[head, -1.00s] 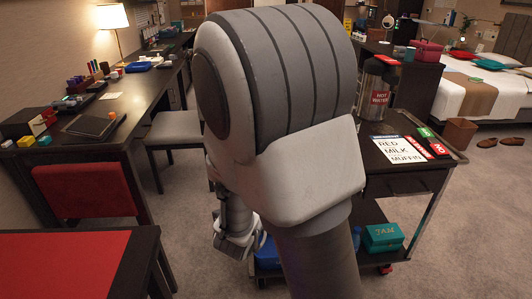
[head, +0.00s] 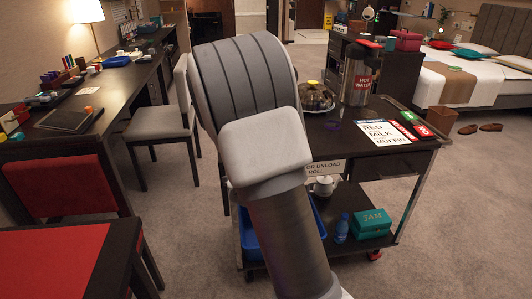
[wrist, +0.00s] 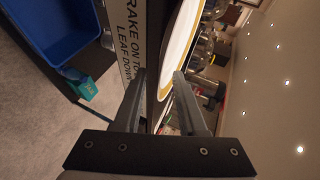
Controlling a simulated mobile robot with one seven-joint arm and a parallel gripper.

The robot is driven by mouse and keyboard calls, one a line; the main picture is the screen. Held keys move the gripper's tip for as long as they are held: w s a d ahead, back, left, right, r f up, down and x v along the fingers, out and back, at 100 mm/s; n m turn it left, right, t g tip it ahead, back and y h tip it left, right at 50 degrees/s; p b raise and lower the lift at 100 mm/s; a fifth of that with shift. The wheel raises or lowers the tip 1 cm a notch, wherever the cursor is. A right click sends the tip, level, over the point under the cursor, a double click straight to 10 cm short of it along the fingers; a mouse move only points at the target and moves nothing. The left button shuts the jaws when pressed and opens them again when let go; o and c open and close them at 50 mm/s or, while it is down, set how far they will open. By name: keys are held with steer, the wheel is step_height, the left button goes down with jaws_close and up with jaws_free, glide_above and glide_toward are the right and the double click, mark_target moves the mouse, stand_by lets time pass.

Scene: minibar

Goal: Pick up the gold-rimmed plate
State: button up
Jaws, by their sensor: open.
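The gold-rimmed plate (wrist: 180,40) is white with a yellow-gold rim and shows in the upper middle of the wrist view, which is turned on its side. It lies at the edge of the dark cart top, just above a lettered sign. My gripper (wrist: 159,75) is open. One finger overlaps the plate in the picture and the other is beside the sign; the near rim lies between them. I cannot tell whether either finger touches it. In the head view my arm hides both the plate and the gripper.
The dark cart (head: 395,160) holds a hot water dispenser (head: 361,75), a menu card (head: 372,133) and a covered dish (head: 316,97). Its lower shelf has a blue bin (wrist: 58,22), a teapot (head: 323,186) and a teal box (head: 373,223). A chair (head: 155,130) stands left.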

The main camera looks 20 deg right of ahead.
jaws_close()
stand_by(1.4)
